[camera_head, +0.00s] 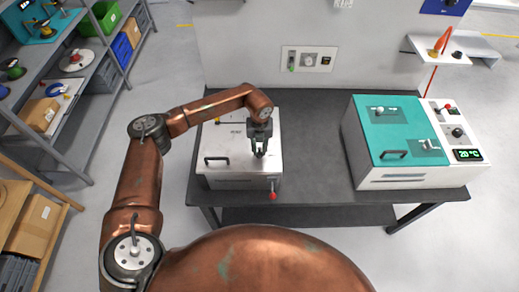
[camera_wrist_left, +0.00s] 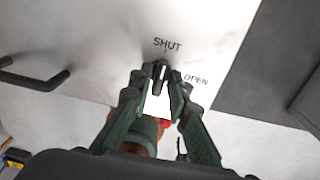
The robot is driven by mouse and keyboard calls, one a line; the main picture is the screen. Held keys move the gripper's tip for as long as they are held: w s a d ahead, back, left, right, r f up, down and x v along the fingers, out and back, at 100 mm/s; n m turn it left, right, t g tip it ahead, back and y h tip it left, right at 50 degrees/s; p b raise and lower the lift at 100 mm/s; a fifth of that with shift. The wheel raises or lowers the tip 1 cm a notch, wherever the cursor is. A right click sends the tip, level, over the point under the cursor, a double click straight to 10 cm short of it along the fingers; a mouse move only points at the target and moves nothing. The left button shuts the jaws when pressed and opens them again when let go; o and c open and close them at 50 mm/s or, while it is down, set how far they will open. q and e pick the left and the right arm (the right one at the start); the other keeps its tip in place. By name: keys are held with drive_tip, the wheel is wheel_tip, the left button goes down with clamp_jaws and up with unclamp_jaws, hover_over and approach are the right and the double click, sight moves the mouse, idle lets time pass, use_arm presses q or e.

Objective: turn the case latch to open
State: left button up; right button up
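A silver-white case (camera_head: 217,143) with a black handle stands on the left part of the dark table. Its small dark latch (camera_wrist_left: 158,74) is on the lid near the front edge, beside the printed words SHUT and OPEN, and points toward SHUT. My left gripper (camera_head: 259,153) reaches down over the lid's front right corner. In the left wrist view its fingertips (camera_wrist_left: 160,82) stand on either side of the latch with a gap between them; whether they touch it I cannot tell. The latch is hidden behind the gripper in the head view. My right gripper is out of view.
A red knob (camera_head: 272,196) sticks out at the case's front. A teal-topped machine (camera_head: 402,130) stands on the right of the table (camera_head: 310,150); the table between is clear. A wall panel (camera_head: 308,60) is behind. Shelves (camera_head: 105,45) stand at the left.

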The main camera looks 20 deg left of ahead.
use_arm(q)
clamp_jaws()
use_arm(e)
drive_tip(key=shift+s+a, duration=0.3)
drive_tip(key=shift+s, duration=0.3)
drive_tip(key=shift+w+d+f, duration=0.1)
